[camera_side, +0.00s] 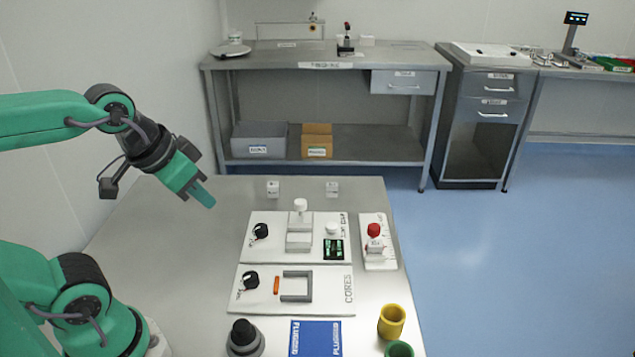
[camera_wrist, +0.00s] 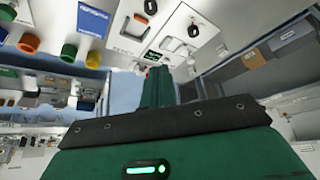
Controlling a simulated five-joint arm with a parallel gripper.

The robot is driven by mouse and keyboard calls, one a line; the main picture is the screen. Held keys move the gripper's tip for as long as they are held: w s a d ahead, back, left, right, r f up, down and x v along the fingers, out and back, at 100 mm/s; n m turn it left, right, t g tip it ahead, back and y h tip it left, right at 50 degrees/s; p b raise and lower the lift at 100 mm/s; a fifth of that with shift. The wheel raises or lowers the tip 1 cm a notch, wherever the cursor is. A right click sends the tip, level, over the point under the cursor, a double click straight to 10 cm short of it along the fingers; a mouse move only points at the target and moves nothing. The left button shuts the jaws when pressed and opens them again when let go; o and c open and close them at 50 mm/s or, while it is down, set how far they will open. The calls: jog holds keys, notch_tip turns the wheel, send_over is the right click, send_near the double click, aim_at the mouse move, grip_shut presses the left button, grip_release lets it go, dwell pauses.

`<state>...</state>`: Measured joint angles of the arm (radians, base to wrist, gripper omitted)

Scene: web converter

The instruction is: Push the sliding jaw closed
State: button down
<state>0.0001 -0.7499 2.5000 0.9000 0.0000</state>
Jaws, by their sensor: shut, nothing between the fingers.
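The fixture with the sliding jaw appears to be the pair of light grey blocks (camera_side: 299,241) on the upper white panel (camera_side: 263,247). A white round knob (camera_side: 300,205) stands above the rear block. Which block slides, and how wide any gap is, I cannot tell. My gripper (camera_side: 203,196) is shut and empty, in the air to the left of the panel and above the table, touching nothing. In the wrist view the closed green fingers (camera_wrist: 158,88) point up the picture toward the panels, which are small there.
On the upper panel are a black knob (camera_side: 261,231) and a green display (camera_side: 334,250). A red-knobbed unit (camera_side: 374,231) stands to its right. The CORES panel (camera_side: 328,304) lies in front, with a grey frame. A yellow cup (camera_side: 391,322) is at the front right. The table's left side is clear.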

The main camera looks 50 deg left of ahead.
dwell(0.3)
jog(key=c, duration=1.3)
grip_release()
jog(key=shift+w+r, duration=0.1)
jog(key=shift+w, duration=0.05)
jog(key=shift+c, duration=0.2)
jog(key=shift+o, duration=1.2)
jog(key=shift+w, duration=0.2)
jog(key=w+a+g, duration=0.2)
jog(key=w, duration=0.6)
jog(key=w+a+g, duration=0.1)
jog(key=w+a, duration=0.1)
jog(key=w, duration=0.6)
jog(key=w+a+f+g, duration=0.1)
jog(key=w+f, duration=0.3)
jog(key=w+a+f, duration=0.2)
jog(key=w+f, duration=0.2)
jog(key=w+a+f+g, duration=0.1)
jog(key=w+a+f, duration=0.1)
jog(key=w+f, duration=0.2)
jog(key=shift+w+a+f+g, duration=0.1)
jog(key=shift+w+f+g, duration=0.2)
jog(key=shift+f, duration=0.05)
